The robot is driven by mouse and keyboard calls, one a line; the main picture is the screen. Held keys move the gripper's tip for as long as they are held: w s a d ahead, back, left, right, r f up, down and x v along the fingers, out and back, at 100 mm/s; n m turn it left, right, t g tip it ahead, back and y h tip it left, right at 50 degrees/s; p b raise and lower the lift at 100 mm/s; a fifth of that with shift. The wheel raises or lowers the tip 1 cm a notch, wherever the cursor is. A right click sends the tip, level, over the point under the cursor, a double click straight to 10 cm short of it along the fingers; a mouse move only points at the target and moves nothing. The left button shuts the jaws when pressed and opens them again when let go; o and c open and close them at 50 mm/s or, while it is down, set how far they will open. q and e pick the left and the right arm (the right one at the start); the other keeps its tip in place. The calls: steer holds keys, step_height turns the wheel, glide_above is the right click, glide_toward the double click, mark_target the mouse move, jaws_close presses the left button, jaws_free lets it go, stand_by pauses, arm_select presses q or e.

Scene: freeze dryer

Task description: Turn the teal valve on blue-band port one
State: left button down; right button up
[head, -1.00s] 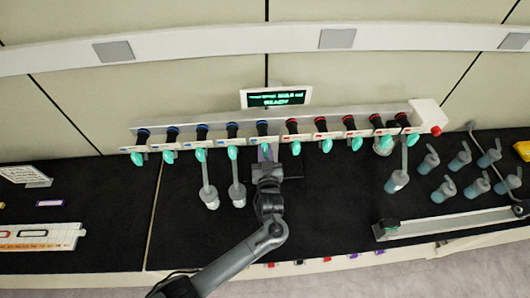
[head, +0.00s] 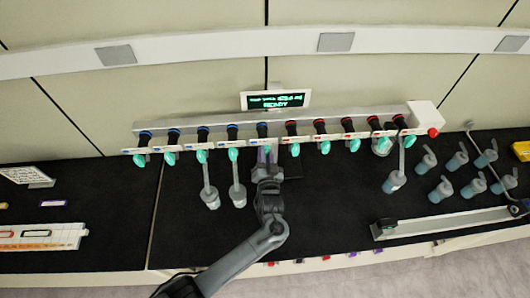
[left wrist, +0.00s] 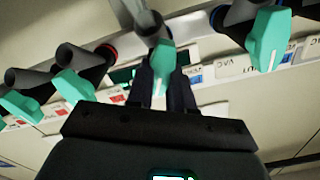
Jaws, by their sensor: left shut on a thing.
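A row of black ports with teal valves runs along a white manifold (head: 425,115). The left ports carry blue bands, the right ones red bands. My left gripper (head: 265,158) is at the rightmost blue-band port (head: 263,131), beside the first red-band port. In the left wrist view my gripper (left wrist: 166,92) has its dark fingers around the lower part of that port's teal valve (left wrist: 163,58), shut on it. The valve has a white line on its face. In the head view the fingers mostly hide it. I cannot read which label marks port one. My right gripper is not in view.
Neighbouring teal valves (head: 233,154) (head: 295,149) stand close on both sides. Flasks hang by the two blue-band ports (head: 211,199) to the left. Another flask (head: 396,181) hangs at the right. Several loose flasks (head: 440,190) stand farther right. A lit display (head: 275,100) is behind.

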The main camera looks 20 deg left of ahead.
arm_select(q)
steer(key=m, duration=0.3)
steer(key=shift+m+p, duration=0.3)
steer(key=shift+m, duration=1.4)
steer(key=c, duration=1)
jaws_free()
steer(key=shift+d, duration=0.1)
steer(key=shift+s+d+f, duration=0.15)
steer(key=shift+s+d, duration=0.05)
steer(key=shift+s, duration=0.2)
steer(key=b+v, duration=0.2)
steer(key=v, duration=0.7)
steer(key=shift+s, duration=0.35)
